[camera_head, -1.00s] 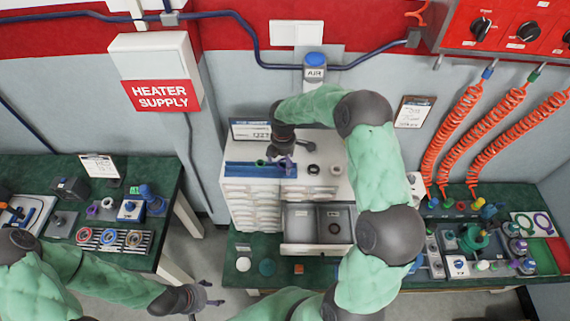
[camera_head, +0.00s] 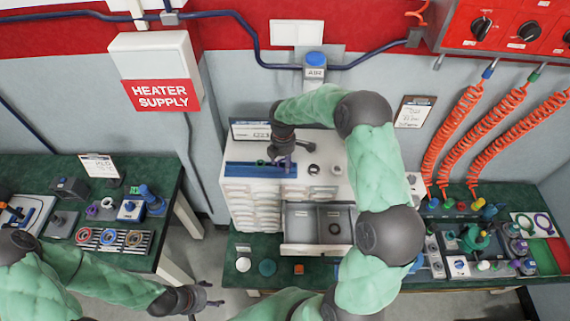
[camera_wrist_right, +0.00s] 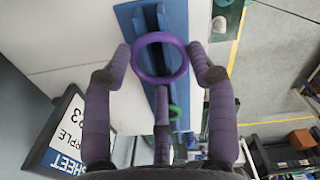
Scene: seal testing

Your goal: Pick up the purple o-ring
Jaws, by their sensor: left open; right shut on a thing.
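The purple o-ring (camera_wrist_right: 160,79) is a plain ring held between the fingertips of my right gripper (camera_wrist_right: 165,60) in the right wrist view. The fingers are shut on it from both sides, with a third finger below. It appears in front of a blue rack (camera_wrist_right: 126,12) on top of the white drawer cabinet. In the head view, my right gripper (camera_head: 285,160) is over the right part of the blue rack (camera_head: 245,170); the ring is too small there to make out. My left gripper (camera_head: 207,297) is open and empty, low in the gap between the benches.
A green ring (camera_wrist_right: 174,112) sits on the rack. A label stand (camera_head: 250,131) is behind it. The cabinet (camera_head: 254,210) has an open drawer (camera_head: 317,249) with a dark ring inside. Small parts (camera_head: 314,169) stand right of the rack. Side benches hold fittings.

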